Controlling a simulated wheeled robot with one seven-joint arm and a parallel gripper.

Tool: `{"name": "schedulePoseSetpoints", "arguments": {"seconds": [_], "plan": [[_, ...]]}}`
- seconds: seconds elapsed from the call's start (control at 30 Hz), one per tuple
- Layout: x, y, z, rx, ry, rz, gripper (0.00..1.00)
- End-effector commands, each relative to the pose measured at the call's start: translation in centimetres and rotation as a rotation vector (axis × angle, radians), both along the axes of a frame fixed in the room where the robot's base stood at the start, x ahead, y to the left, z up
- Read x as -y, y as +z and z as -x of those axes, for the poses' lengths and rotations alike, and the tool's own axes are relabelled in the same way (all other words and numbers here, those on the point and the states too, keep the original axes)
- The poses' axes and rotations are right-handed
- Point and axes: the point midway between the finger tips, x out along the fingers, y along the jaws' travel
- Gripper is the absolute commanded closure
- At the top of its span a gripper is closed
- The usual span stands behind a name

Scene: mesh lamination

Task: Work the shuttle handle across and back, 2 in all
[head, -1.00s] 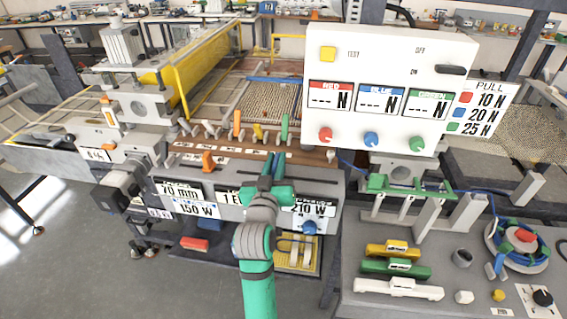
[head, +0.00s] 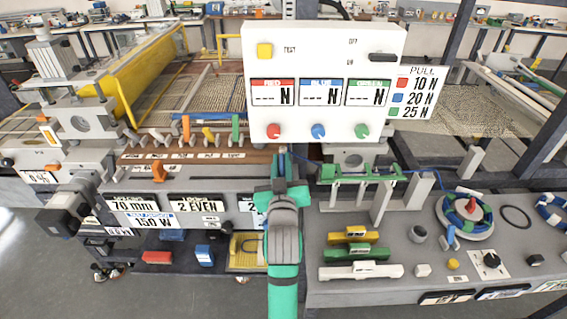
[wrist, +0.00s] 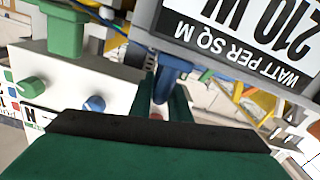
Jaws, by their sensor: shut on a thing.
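My gripper (head: 284,172) is at the right end of the brown rail (head: 200,154), in front of the measuring box. It is shut on the blue shuttle handle (wrist: 170,75), which stands between its dark green fingers in the wrist view. Only a little of the handle shows in the head view, and its lower end is hidden by the gripper. The middle display (head: 199,206) on the front of the machine reads "2 EVEN". My arm covers most of the display to its right.
The white box (head: 325,45) with RED, BLUE and GREEN readouts stands just behind my gripper. Orange, yellow and green levers (head: 236,130) line the rail to the left. A grey bench (head: 400,290) with yellow, green and white shuttle-shaped pieces lies to the right.

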Motion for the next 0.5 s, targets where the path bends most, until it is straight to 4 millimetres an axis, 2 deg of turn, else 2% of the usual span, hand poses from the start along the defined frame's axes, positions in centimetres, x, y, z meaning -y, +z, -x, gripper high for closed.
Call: {"name": "schedulePoseSetpoints", "arguments": {"seconds": [0.03, 0.2, 0.23, 0.3, 0.5], "plan": [[0.89, -0.25, -0.28, -0.005, -0.016, 0.004, 1.0], [1.08, -0.24, -0.31, -0.005, -0.02, 0.004, 1.0], [1.11, -0.23, -0.31, -0.005, -0.02, 0.004, 0.82], [1.09, -0.23, -0.29, -0.005, -0.02, 0.004, 0.67], [0.74, -0.15, -0.19, -0.003, -0.014, 0.002, 0.67]]}}
